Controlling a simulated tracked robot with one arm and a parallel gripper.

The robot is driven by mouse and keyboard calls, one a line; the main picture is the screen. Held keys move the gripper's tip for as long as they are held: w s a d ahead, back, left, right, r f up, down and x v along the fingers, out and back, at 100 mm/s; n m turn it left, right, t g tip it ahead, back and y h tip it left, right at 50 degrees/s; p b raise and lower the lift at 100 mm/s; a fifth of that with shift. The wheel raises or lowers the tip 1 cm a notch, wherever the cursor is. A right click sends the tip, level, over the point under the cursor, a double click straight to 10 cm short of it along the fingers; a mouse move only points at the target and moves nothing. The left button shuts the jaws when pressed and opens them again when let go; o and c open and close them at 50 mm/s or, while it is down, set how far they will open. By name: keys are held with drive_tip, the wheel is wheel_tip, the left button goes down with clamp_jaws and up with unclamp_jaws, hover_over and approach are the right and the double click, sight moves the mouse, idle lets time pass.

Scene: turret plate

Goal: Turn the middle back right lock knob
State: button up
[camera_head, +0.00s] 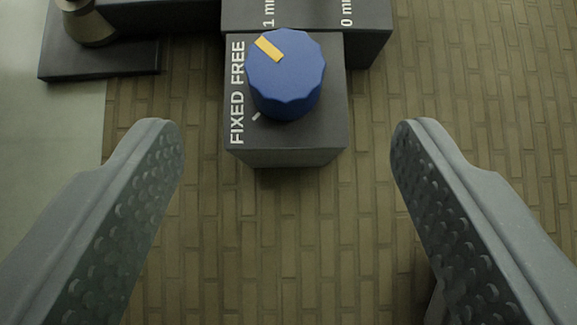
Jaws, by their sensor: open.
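A blue lock knob (287,85) with a scalloped edge sits on top of a dark grey block (285,145) at the upper middle of the view. Its yellow mark (269,49) points to the upper left. The words "FIXED FREE" run up the block's left side, with the mark nearer to "FREE". A short white tick shows at the knob's lower left. My gripper (287,140) is open and empty. Its two fingers stand wide apart, one to the left and one to the right of the block, lower in the picture than the knob. Neither finger touches the knob.
A dark bar (305,17) with partly cut-off white lettering adjoins the block behind. A rounded metal part (88,22) stands on a dark plate (100,62) at the upper left. A pale surface (50,130) lies at the left. Brick-patterned floor shows between the fingers and at the right.

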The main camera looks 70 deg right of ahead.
drive_tip(key=v, duration=0.4)
drive_tip(key=shift+p, duration=0.35)
drive_tip(key=shift+s, duration=0.15)
